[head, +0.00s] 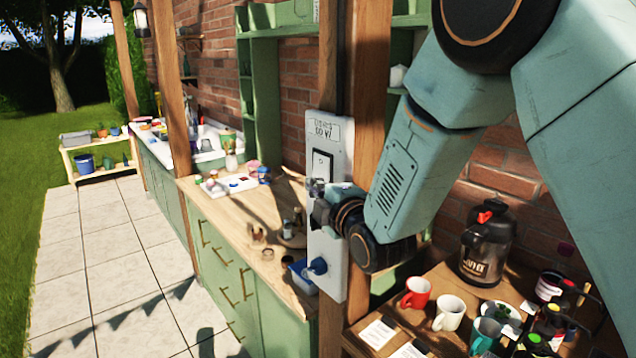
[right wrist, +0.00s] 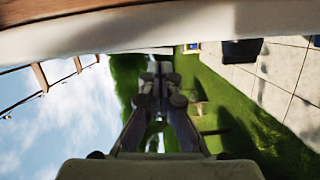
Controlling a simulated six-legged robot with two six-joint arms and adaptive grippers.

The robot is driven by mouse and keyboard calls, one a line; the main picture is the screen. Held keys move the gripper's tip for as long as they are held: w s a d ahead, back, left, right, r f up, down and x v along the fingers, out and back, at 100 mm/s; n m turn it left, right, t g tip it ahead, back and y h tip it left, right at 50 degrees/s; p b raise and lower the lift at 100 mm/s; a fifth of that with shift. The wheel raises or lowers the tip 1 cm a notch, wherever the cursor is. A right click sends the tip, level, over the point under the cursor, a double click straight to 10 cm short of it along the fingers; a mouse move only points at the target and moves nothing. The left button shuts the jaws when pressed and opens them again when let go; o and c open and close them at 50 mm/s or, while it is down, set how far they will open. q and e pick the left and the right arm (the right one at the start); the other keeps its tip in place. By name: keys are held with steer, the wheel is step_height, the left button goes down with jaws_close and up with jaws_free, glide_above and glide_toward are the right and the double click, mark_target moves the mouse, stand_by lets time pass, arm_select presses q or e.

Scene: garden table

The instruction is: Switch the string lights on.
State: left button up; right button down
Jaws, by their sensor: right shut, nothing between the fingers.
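A white switch panel (head: 341,150) is fixed upright to a wooden post in the head view. It has a label at the top and a dark rocker switch (head: 322,163) in its upper part. A blue plug (head: 317,266) sits low on the panel. My right gripper (head: 317,190) is in front of the panel, just below the rocker, and hides the panel's middle. It is shut and empty; whether it touches the switch I cannot tell. In the right wrist view its fingers (right wrist: 155,95) point away over the lawn. My left gripper is not in view.
A wooden counter (head: 213,188) with small jars runs left of the post. The paved floor (head: 100,270) at left is clear.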

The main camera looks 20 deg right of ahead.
steer(key=shift+w+d+f, duration=0.15)
steer(key=shift+w+d, duration=0.15)
steer(key=shift+d, duration=0.05)
steer(key=shift+s+a, duration=0.1)
steer(key=shift+a, duration=0.05)
steer(key=shift+d+n+b, duration=0.4)
steer(key=shift+d+b, duration=0.1)
steer(key=shift+b, duration=0.1)
steer(key=shift+w+a+f, duration=0.15)
steer(key=shift+w, duration=0.05)
